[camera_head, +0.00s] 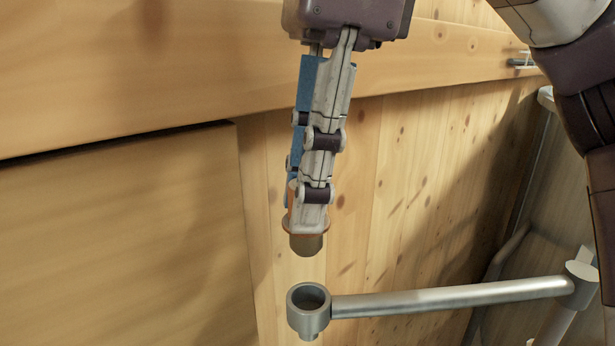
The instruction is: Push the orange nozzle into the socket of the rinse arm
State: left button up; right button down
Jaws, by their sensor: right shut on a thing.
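My right gripper (308,200) hangs down from the top of the head view, shut on the orange nozzle (290,227). The fingers hide most of the nozzle. Its orange rim and a dull grey-brown lower end stick out below the fingertips. The nozzle is roughly upright. The rinse arm (450,299) is a grey metal tube running across the lower right. Its round open socket (309,297) is at the tube's left end and faces up. The nozzle's lower end is above the socket, with a visible gap between them. My left gripper is not in view.
A wooden panel (120,240) stands at the left, and a wooden beam (180,60) crosses behind the gripper. A plank wall (420,180) fills the back. The rinse arm joins a metal fitting (578,285) at the right. Space around the socket looks clear.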

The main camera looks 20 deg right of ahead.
aim_at(308, 238)
jog(key=shift+d, duration=0.2)
jog(key=shift+w+d, duration=0.2)
jog(key=shift+w, duration=0.1)
jog(key=f+b, duration=0.1)
jog(key=w+f+b, duration=0.1)
jog(key=f, duration=0.1)
notch_tip(308, 238, down, 3)
jog(key=shift+s+b, duration=0.1)
jog(key=shift+b, duration=1.15)
pick_arm(q)
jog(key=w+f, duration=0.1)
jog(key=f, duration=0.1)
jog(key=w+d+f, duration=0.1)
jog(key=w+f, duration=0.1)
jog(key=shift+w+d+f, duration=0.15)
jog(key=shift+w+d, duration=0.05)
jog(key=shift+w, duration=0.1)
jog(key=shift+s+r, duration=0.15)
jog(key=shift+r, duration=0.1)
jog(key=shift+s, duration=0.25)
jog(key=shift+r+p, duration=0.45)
jog(key=shift+p, duration=0.25)
pick_arm(e)
jog(key=shift+n, duration=0.3)
